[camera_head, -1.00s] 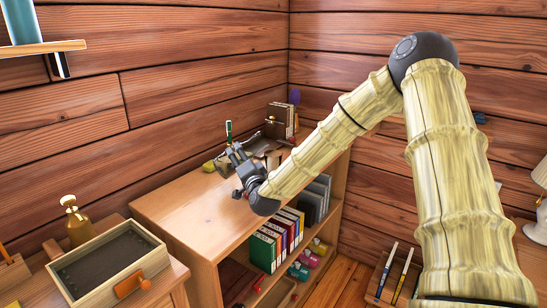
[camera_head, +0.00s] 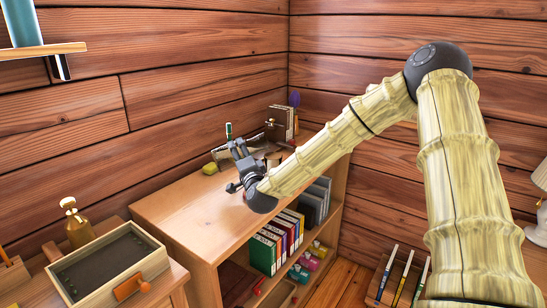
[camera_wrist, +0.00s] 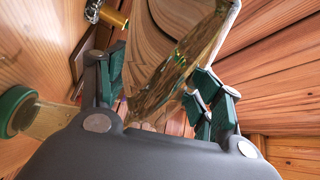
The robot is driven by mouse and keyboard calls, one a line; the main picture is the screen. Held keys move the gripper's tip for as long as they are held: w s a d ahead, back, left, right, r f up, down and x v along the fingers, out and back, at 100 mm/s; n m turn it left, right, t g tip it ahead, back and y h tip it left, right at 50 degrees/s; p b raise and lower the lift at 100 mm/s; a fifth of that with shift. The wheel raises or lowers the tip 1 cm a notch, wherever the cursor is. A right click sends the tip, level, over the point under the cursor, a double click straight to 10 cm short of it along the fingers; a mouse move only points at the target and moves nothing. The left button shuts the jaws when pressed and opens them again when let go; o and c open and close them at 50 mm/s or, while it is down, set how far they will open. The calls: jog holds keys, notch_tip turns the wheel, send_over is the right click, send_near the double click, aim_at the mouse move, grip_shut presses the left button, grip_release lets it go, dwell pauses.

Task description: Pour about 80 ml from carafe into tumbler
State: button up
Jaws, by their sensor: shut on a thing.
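My gripper (camera_head: 238,150) is over the top of the wooden shelf unit in the head view. In the wrist view, my gripper (camera_wrist: 160,75) has its green-padded fingers on either side of a clear, yellowish glassy thing, which I take to be the carafe (camera_wrist: 176,72). It looks tilted in that view, and I cannot tell its full shape or liquid level. In the head view, the carafe cannot be made out clearly around the fingers. I cannot pick out the tumbler with certainty in either view.
The shelf top (camera_head: 185,205) is bare at its front left. A green-ringed item (camera_wrist: 14,110) and a gold cylinder (camera_wrist: 108,14) show in the wrist view. A tray (camera_head: 105,265) stands at lower left.

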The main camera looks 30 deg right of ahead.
jog(key=shift+d+r+m, duration=0.15)
jog(key=shift+r+m, duration=0.2)
jog(key=shift+m, duration=0.05)
jog(key=shift+r+m, duration=0.45)
jog(key=shift+m, duration=0.05)
dwell(2.4)
jog(key=f+n, duration=0.1)
jog(key=n, duration=0.1)
jog(key=a+f+n, duration=0.1)
jog(key=f+n, duration=0.1)
jog(key=shift+w+a+f+y, duration=0.1)
jog(key=shift+w+f+y, duration=0.1)
jog(key=shift+y, duration=0.2)
jog(key=shift+s+d+f+n, duration=0.1)
jog(key=shift+d+f+n, duration=0.15)
jog(key=shift+n, duration=0.55)
jog(key=shift+d, duration=0.1)
dwell(0.8)
